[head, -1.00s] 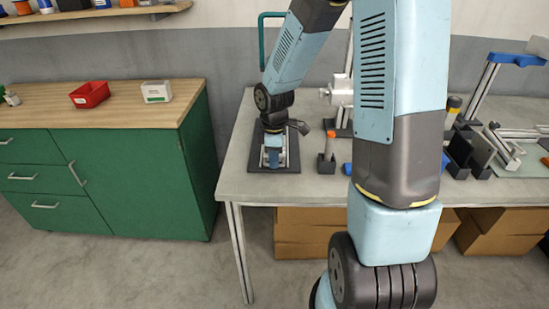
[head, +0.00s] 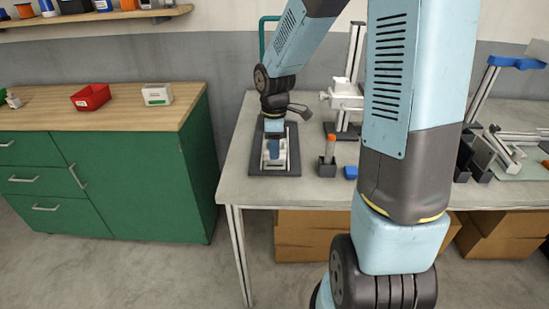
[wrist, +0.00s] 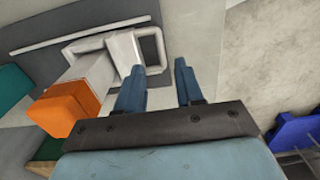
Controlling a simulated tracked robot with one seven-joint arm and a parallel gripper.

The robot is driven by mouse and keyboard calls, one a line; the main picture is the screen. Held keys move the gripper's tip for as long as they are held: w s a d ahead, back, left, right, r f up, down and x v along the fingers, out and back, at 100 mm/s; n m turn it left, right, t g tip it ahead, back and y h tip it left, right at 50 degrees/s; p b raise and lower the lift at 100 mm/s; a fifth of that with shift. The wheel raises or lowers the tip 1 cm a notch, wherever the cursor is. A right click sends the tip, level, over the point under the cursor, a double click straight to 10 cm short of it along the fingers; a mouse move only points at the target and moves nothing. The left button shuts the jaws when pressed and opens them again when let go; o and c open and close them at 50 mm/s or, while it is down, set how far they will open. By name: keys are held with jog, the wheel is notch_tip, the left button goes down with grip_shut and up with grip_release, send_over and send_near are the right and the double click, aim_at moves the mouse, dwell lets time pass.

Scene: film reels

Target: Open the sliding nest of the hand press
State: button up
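The hand press stands on a dark base plate (head: 258,168) at the left end of the grey table, with pale metal parts (head: 294,158) on it. My gripper (head: 273,157) points down over these parts and hides much of them. In the wrist view my gripper (wrist: 160,68) is open, with two blue fingers apart. A white loop-shaped handle (wrist: 114,52) on a grey plate (wrist: 25,35) lies just beyond the fingertips. The left finger overlaps its lower edge. I cannot tell whether they touch. An orange block (wrist: 65,108) sits left of the fingers.
A dark holder with an orange-topped piece (head: 329,150) and a blue block (head: 350,172) stand right of the press. A white device on a post (head: 345,97) is behind them. A green cabinet (head: 150,175) stands left, across a gap.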

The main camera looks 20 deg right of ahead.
notch_tip(320, 180, up, 8)
dwell(0.4)
jog(key=s+d+r+m+t, duration=0.2)
jog(key=s+r+m, duration=0.4)
jog(key=s, duration=0.4)
jog(key=s+d+r+m+t, duration=0.2)
jog(key=s+r+m+t, duration=0.1)
jog(key=s+r+m, duration=0.4)
jog(key=s+m, duration=0.1)
jog(key=s, duration=0.2)
jog(key=shift+s+r+t, duration=0.25)
jog(key=shift+s+t, duration=0.05)
jog(key=shift+s, duration=0.05)
